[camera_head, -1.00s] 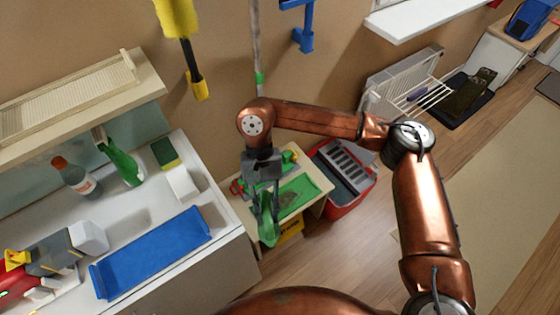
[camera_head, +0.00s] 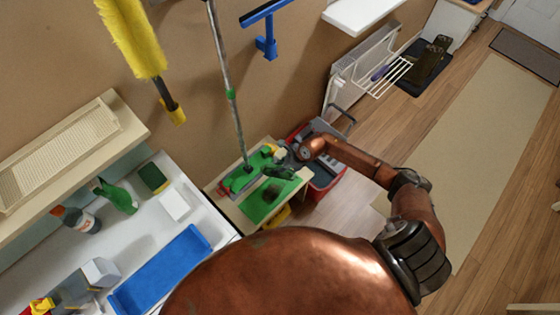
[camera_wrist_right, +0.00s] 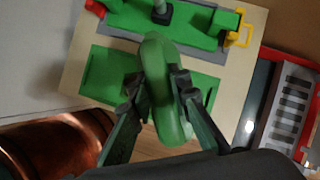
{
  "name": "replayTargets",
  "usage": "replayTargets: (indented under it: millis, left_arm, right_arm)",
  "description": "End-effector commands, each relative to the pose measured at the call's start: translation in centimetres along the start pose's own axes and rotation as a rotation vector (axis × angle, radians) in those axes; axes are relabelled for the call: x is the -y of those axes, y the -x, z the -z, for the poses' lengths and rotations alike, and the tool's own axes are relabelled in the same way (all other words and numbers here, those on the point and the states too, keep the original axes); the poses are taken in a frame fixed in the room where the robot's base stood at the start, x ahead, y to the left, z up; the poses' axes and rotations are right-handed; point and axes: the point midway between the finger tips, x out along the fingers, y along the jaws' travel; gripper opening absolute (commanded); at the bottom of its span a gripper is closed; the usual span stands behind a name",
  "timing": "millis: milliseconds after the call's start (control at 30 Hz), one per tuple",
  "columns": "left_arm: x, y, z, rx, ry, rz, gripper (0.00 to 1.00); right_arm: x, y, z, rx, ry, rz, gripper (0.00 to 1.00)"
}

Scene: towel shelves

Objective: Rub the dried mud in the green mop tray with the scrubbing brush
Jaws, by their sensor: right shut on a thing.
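The green mop tray (camera_head: 254,211) is a flat green rectangle on a low pale table. A dark brown mud patch (camera_head: 272,193) shows on it in the head view. My right gripper (camera_head: 279,172) is over the far side of the tray. In the right wrist view it is shut on the green handle of the scrubbing brush (camera_wrist_right: 159,90), and the tray (camera_wrist_right: 97,82) lies below. The bristles and the mud are hidden there, so I cannot tell whether the brush touches the tray. My left gripper is not in view.
A mop pole (camera_head: 229,95) stands in a green holder behind the tray. A red and grey bucket (camera_head: 325,178) is close on the right. The white counter (camera_head: 185,190) with a blue tray (camera_head: 160,270) is on the left. Floor is free at the right.

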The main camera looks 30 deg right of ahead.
Motion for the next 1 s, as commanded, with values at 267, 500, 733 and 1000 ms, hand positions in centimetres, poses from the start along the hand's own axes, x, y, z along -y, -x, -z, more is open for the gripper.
replayTargets:
  millis: [267,500,733,1000]
  left_arm:
    - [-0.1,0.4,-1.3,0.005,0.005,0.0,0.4]
    - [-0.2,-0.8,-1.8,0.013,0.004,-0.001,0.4]
    - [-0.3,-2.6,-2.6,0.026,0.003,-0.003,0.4]
    - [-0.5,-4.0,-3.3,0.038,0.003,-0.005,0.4]
  right_arm:
    - [0.9,-0.6,3.2,0.002,-0.108,0.059,0.0]
    - [0.7,-2.2,3.5,0.0,-0.102,0.053,0.0]
    - [0.6,-4.3,4.7,0.0,-0.101,0.051,0.0]
    - [0.8,-5.9,5.8,0.001,-0.102,0.054,0.0]
